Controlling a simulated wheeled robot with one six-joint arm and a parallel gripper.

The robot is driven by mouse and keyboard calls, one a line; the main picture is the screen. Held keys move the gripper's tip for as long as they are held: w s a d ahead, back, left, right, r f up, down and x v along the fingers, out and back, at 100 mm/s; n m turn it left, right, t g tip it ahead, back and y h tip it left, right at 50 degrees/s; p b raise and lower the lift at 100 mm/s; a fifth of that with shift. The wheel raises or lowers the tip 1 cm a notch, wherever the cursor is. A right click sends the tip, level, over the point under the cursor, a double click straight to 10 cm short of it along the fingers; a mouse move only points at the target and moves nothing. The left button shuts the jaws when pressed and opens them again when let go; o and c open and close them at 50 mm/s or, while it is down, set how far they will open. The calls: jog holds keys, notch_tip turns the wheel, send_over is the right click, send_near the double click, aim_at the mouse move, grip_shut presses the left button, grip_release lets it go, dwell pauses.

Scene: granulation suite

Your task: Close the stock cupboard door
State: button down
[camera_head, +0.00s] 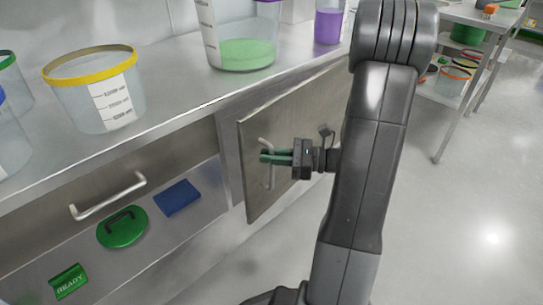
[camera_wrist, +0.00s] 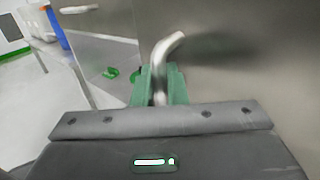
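The stock cupboard door (camera_head: 290,115) is a grey metal panel under the counter, just left of my arm. Its left edge appears to stand a little out from the cupboard frame (camera_head: 229,155), so it looks slightly ajar. Its pale bar handle (camera_head: 267,180) is near that left edge. My gripper (camera_head: 272,157) is at the handle, with its green fingers on either side of the bar. In the wrist view, the handle (camera_wrist: 168,46) runs down between the fingertips (camera_wrist: 159,84), which look closed on it. The door's right side is hidden behind my arm.
On the counter (camera_head: 170,100) stand a yellow-rimmed tub (camera_head: 95,90), a tub of green material (camera_head: 245,40) and a purple one (camera_head: 328,25). A green lid (camera_head: 122,228), blue item (camera_head: 177,197) and READY sign (camera_head: 69,282) lie lower left. The floor (camera_head: 460,220) at right is clear.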

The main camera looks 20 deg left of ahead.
aim_at(249, 143)
jog(key=shift+a, duration=0.1)
jog(key=w+a, duration=0.1)
jog(key=a, duration=0.1)
jog(key=w+a+m+t+p, duration=0.1)
jog(key=a, duration=0.2)
jog(key=a+t, duration=0.1)
jog(key=a, duration=0.2)
jog(key=shift+w+r+y+p, duration=0.15)
jog(key=shift+w+y+p, duration=0.15)
jog(key=shift+w+p, duration=0.1)
jog(key=c, duration=1.8)
grip_release()
jog(key=d+p, duration=0.1)
jog(key=d, duration=0.3)
jog(key=w+d+p, duration=0.1)
jog(key=d, duration=0.4)
jog(key=w+d+p, duration=0.1)
jog(key=d, duration=0.4)
